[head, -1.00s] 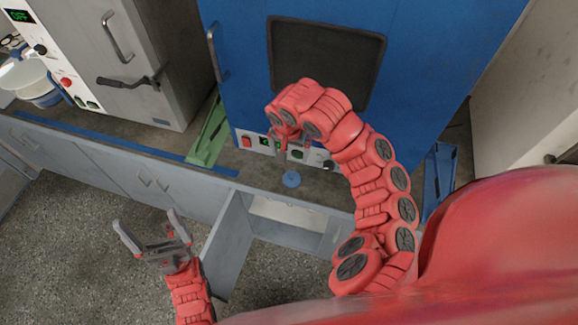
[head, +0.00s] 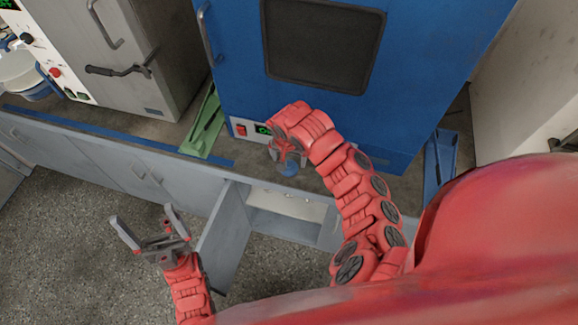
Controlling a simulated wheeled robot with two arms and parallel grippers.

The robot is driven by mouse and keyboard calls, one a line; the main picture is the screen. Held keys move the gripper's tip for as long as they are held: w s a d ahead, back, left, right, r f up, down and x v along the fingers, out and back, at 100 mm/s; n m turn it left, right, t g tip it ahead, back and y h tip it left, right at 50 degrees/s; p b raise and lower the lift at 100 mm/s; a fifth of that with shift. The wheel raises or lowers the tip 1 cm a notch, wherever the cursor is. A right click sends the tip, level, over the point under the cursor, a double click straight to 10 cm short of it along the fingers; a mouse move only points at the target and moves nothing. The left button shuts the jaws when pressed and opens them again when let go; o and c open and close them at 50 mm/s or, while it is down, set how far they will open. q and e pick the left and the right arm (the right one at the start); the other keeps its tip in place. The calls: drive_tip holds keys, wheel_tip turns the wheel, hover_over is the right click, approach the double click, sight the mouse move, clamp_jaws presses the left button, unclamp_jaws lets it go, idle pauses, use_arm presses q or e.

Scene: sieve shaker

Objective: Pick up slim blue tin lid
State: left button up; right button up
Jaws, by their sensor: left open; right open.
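The slim blue tin lid (head: 289,170) is a small round blue piece on the counter in front of the blue cabinet, above the open cupboard. My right gripper (head: 288,160) points down right over the lid, its fingers apart and partly covering it. Whether the fingers touch the lid cannot be told from this view. My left gripper (head: 143,224) is open and empty, out over the floor in front of the counter at lower left.
The blue cabinet (head: 420,75) stands close behind the lid. A green bracket (head: 203,124) and a blue bracket (head: 440,160) flank it. An open cupboard door (head: 226,230) juts out below the counter. A grey oven (head: 165,60) stands at left.

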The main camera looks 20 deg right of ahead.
sight(289, 164)
wheel_tip(289, 164, down, 3)
drive_tip(key=shift+w+r+p, duration=0.1)
drive_tip(key=shift+w+p, duration=0.05)
drive_tip(key=shift+p, duration=0.4)
drive_tip(key=shift+w+d+f, duration=0.1)
drive_tip(key=shift+d+f, duration=0.05)
drive_tip(key=shift+f, duration=0.45)
drive_tip(key=c, duration=1.4)
drive_tip(key=shift+r, duration=0.1)
